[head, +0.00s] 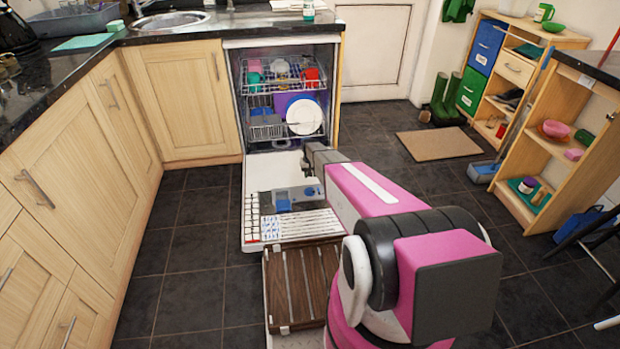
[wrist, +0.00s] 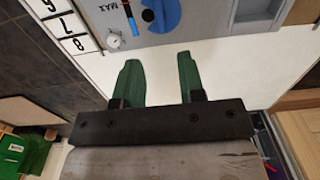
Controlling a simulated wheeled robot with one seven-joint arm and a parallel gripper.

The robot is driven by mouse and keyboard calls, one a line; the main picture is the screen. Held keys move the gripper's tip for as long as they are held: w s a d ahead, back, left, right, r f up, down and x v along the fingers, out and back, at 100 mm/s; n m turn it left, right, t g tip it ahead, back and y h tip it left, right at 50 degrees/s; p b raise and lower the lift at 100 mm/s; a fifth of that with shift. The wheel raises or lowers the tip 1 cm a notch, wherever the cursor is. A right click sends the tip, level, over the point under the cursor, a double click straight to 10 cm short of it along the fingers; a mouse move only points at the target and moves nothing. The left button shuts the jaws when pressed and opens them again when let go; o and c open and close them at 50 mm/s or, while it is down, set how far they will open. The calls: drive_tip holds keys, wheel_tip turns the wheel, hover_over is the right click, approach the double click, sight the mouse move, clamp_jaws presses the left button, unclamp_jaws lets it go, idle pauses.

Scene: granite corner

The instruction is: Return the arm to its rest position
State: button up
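My arm (head: 375,190), pink and black, reaches forward from the lower right of the head view over the lowered dishwasher door. My gripper shows in the wrist view (wrist: 158,78) with its two green fingers apart and nothing between them. It hangs above the inner face of the dishwasher door (head: 290,173), near the grey dispenser panel (wrist: 215,15) with its blue part. In the head view the fingers are hidden or too small to make out.
The open dishwasher holds a rack (head: 285,75) with cups and a white plate (head: 304,117). A brown slatted rack (head: 302,285) lies in front of the door. Cabinets (head: 85,150) stand left, shelves (head: 500,70) right. Dark floor is free left of the door, and a mat (head: 440,144) lies behind right.

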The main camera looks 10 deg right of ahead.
drive_tip(key=s+r, duration=1.4)
drive_tip(key=s, duration=0.4)
drive_tip(key=s+r, duration=1.5)
drive_tip(key=s, duration=0.4)
drive_tip(key=shift+s, duration=0.15)
